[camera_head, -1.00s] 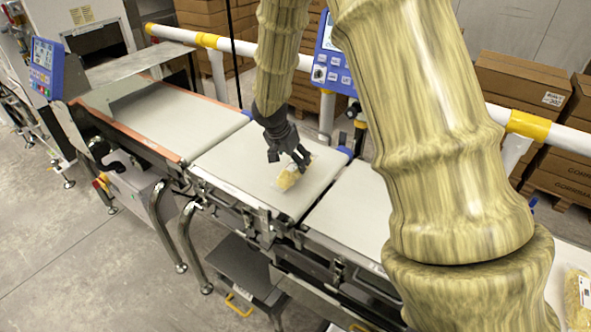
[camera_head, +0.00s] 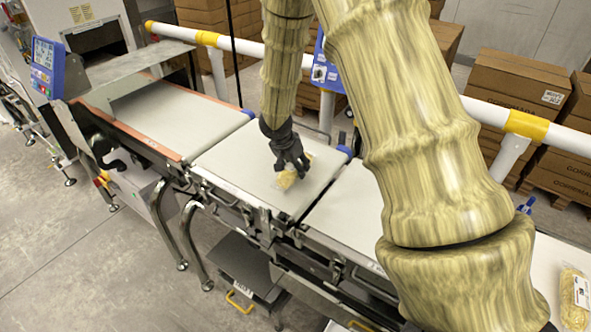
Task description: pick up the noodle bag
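A small yellowish noodle bag (camera_head: 287,179) lies on the middle belt section (camera_head: 235,164), near its right end. My gripper (camera_head: 290,172) is pointed down at the bag, with its dark fingers over and beside it. The fingers cover part of the bag. Whether the fingers are apart or closed on the bag is too small to tell. A second yellowish bag with a white label (camera_head: 574,298) lies on the belt at the far right, away from my gripper.
A white guard rail with yellow bands (camera_head: 527,125) runs behind the belts. A blue control panel (camera_head: 325,70) stands behind my arm. A metal hood (camera_head: 140,72) covers part of the left belt. Cardboard boxes (camera_head: 515,85) are stacked behind the rail. The left belt (camera_head: 178,118) is bare.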

